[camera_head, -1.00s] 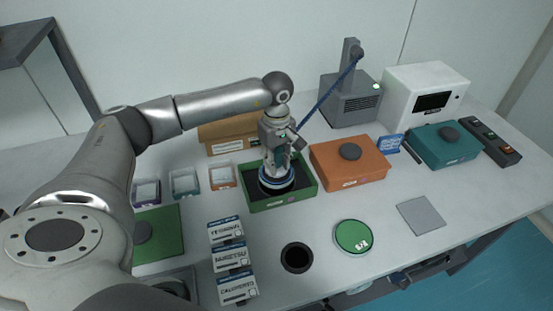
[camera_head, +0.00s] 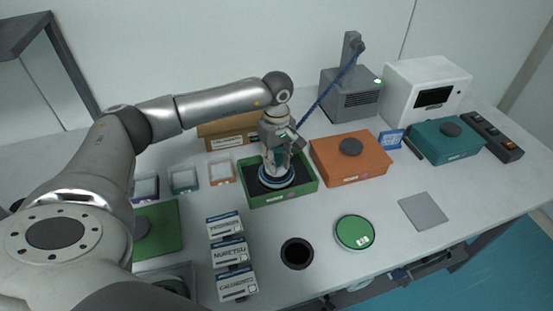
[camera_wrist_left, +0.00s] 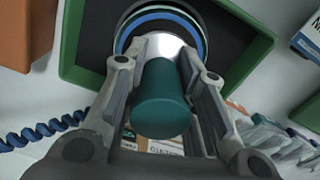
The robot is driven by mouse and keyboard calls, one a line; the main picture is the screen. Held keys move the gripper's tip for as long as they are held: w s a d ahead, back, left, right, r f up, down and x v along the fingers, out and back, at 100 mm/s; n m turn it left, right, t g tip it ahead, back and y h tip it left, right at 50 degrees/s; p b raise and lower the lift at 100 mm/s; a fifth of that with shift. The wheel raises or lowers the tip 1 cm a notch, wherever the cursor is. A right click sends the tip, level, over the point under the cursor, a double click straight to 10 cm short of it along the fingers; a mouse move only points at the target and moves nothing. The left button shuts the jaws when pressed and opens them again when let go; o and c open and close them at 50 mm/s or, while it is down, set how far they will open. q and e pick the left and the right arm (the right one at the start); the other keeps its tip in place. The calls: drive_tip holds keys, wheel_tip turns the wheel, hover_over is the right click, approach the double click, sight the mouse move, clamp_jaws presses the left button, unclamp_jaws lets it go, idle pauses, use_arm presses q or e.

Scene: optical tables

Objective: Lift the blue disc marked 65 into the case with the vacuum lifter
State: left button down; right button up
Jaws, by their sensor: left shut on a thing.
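My left gripper (camera_head: 279,154) is shut on the teal handle of the vacuum lifter (camera_wrist_left: 163,103). A blue coiled hose runs from it to a grey unit at the back. Under the lifter is a round blue-rimmed disc (camera_head: 277,182), also at the top of the left wrist view (camera_wrist_left: 165,15); its number cannot be read. The disc is at the dark inside of the open green case (camera_head: 287,197), whose rim shows in the left wrist view (camera_wrist_left: 70,35). I cannot tell whether it touches the case floor. My right gripper is not in view.
Orange (camera_head: 350,170) and teal (camera_head: 447,147) closed cases stand to the right; the grey pump unit (camera_head: 350,100) is behind. A green disc (camera_head: 355,232), a black round piece (camera_head: 297,254) and a grey pad (camera_head: 423,211) lie in front. Labelled boxes (camera_head: 231,252) and a green lid (camera_head: 163,236) are left.

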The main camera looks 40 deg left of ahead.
use_arm(q)
drive_tip(key=shift+f+b, duration=0.35)
idle(0.4)
